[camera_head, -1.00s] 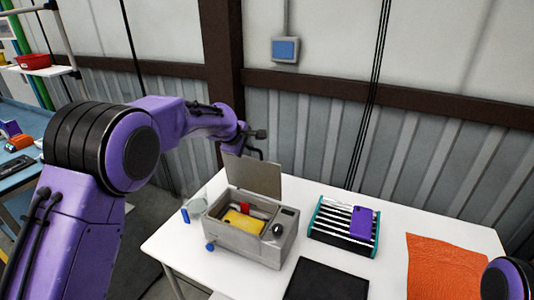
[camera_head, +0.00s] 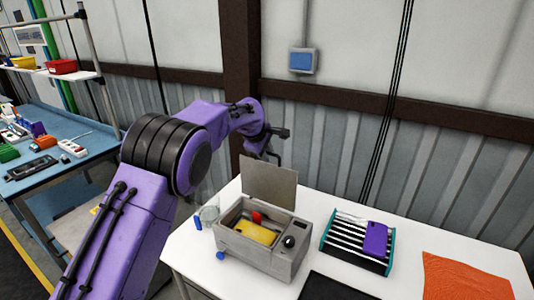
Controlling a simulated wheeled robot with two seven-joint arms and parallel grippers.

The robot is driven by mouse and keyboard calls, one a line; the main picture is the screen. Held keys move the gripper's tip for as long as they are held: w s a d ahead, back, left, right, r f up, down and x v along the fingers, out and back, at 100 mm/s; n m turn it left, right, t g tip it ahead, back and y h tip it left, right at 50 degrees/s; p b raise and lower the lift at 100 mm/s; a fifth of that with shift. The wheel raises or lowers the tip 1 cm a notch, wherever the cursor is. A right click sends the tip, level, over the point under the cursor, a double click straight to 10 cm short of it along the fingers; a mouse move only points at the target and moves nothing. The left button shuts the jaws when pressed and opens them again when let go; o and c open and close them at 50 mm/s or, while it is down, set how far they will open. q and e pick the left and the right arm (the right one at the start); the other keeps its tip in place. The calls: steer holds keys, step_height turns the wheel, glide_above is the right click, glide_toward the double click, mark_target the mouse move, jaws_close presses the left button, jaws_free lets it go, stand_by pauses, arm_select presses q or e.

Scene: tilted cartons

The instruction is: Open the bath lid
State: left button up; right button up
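The bath (camera_head: 262,262) is a grey box on the white table. Its lid (camera_head: 268,183) stands upright at the back edge, so the bath is open. A yellow thing (camera_head: 257,232) and a small red thing (camera_head: 257,217) lie inside. My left gripper (camera_head: 280,145) is behind and above the lid's upper left, apart from the bath. It is small and dark here, and whether its fingers are open or shut cannot be told. My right gripper is not in view.
Right of the bath, a teal-sided rack (camera_head: 345,240) holds a purple item (camera_head: 375,239). An orange cloth (camera_head: 465,278) lies at the right and a black mat (camera_head: 335,287) in front. A glass (camera_head: 209,214) stands left of the bath. A blue workbench (camera_head: 65,165) is at far left.

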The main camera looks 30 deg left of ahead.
arm_select(q)
steer(key=shift+s+f, duration=0.1)
steer(key=shift+f, duration=0.05)
steer(key=shift+s+r, duration=0.15)
steer(key=shift+r, duration=0.05)
steer(key=b+v, duration=0.3)
steer(key=v, duration=0.7)
steer(key=shift+r, duration=0.15)
